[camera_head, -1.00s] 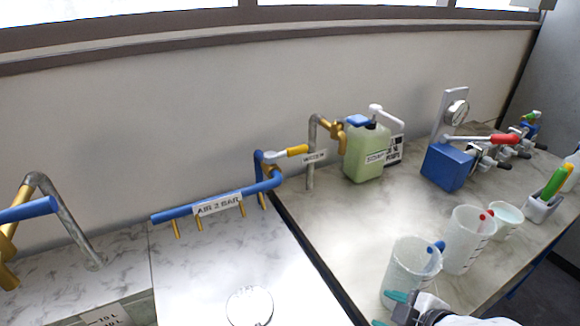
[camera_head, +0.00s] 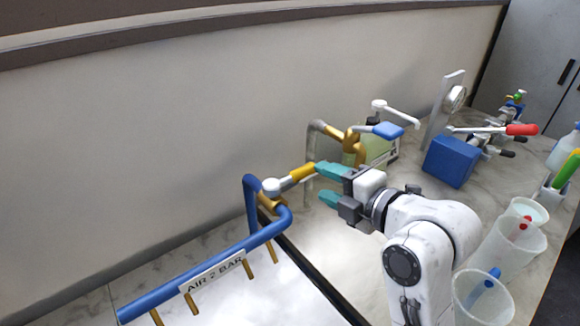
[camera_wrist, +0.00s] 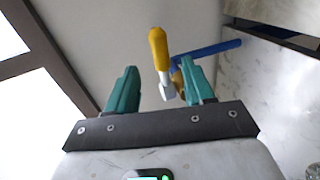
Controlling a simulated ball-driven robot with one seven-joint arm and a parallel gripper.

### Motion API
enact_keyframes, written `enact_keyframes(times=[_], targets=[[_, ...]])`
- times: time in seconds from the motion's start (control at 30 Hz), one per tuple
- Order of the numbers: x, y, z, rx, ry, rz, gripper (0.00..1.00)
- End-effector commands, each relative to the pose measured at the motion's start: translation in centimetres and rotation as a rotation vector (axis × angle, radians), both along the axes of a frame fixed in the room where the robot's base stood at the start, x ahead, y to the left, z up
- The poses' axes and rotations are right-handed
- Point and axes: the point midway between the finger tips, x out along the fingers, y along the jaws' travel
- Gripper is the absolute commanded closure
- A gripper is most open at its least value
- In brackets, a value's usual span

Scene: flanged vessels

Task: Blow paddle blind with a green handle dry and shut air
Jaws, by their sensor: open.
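The blue air pipe (camera_head: 205,270), labelled "AIR 2 BAR", has several brass nozzles (camera_head: 248,268) pointing down. Its valve has a yellow-handled lever (camera_head: 300,173) pointing right, toward my gripper; the lever also shows in the wrist view (camera_wrist: 158,48). My gripper (camera_head: 322,183) is open and empty, its teal fingers at the lever's end. In the wrist view the lever appears between the fingers (camera_wrist: 158,80); contact cannot be told. I cannot make out the green-handled paddle blind for sure; a green-and-yellow handle (camera_head: 568,168) stands in a holder at the right.
A brass water tap with a blue lever (camera_head: 383,130) and a green jug (camera_head: 376,152) are just behind my gripper. A blue block (camera_head: 450,160) and a red-handled lever (camera_head: 520,130) are beyond. Clear beakers (camera_head: 513,245) stand at the right. The wall (camera_head: 130,150) backs the pipe.

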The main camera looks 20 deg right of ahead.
Motion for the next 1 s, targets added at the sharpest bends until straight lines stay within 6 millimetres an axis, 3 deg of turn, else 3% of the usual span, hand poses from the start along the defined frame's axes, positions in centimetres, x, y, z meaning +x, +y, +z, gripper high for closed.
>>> enact_keyframes(times=[0.5, 0.7, 1.0], targets=[[7.8, 2.6, -2.1, 0.001, 0.003, 0.000, 0.48], [8.9, 3.0, -2.5, 0.002, 0.003, 0.000, 0.48], [9.1, 3.0, -2.6, 0.002, 0.003, -0.001, 0.49]])
